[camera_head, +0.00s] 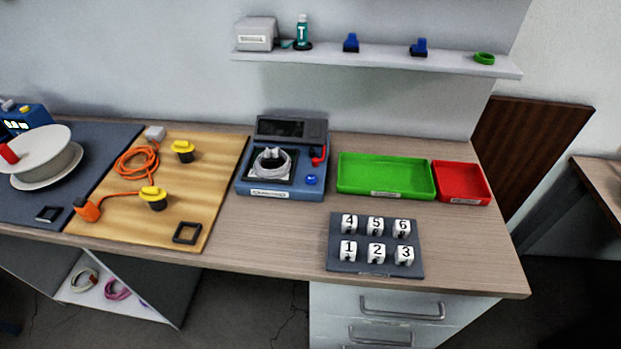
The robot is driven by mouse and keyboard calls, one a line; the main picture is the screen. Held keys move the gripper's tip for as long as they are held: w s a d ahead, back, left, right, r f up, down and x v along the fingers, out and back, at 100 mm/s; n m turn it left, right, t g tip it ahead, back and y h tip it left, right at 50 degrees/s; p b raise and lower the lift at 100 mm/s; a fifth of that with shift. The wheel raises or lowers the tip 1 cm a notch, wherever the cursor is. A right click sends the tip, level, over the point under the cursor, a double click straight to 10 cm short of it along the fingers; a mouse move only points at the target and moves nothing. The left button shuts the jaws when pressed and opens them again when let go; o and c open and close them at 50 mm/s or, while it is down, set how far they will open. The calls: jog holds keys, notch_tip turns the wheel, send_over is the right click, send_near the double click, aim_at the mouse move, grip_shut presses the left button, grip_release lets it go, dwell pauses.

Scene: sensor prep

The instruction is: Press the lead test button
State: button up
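A blue-grey test device (283,190) sits on the bench near the middle, with a dark screen unit at its back. A blue round button (311,180) is on its right front; I cannot read any lettering on it. A coiled white lead (287,164) lies on the device's dark square area. A red part (317,160) stands at its right side above the button. A label on the front edge is too small to read. My gripper is not in view.
A green tray (385,192) and a red tray (462,199) stand to the right. A numbered block rack (345,267) is in front of them. A wooden board (212,190) with orange cable lies left. A shelf (350,59) hangs above. Bare bench lies in front of the device.

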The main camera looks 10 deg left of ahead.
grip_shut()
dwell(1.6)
